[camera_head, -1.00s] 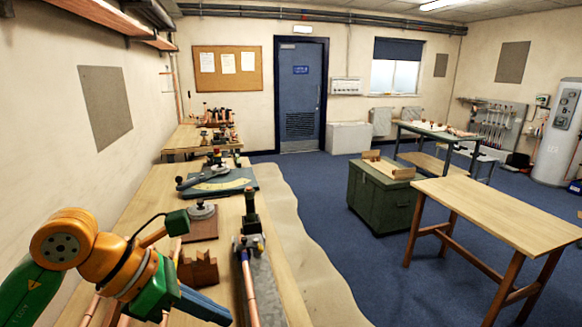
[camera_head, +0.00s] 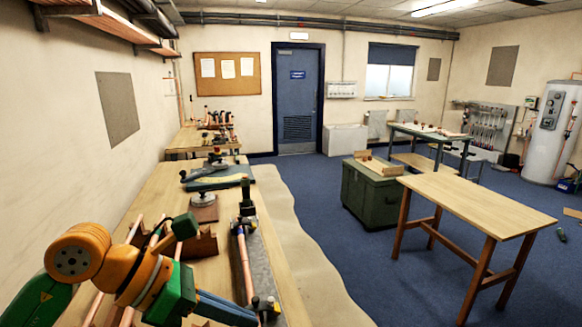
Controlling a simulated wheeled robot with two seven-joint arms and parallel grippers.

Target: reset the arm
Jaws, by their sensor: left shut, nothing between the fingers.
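My left arm comes in from the lower left. My left gripper (camera_head: 228,310) has blue fingers, which are shut and empty. It hangs over the near end of the wooden workbench (camera_head: 166,196), beside the grey metal rail with a copper pipe (camera_head: 245,262) on it. I cannot tell whether the fingertips touch the rail. My right gripper is not in view.
A notched wooden block (camera_head: 204,243) and copper pipes (camera_head: 134,231) lie close to my left gripper. Farther along the bench are a round weight (camera_head: 203,200) and a blue bending board (camera_head: 216,178). A bare table (camera_head: 475,205) and green chest (camera_head: 368,196) stand right.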

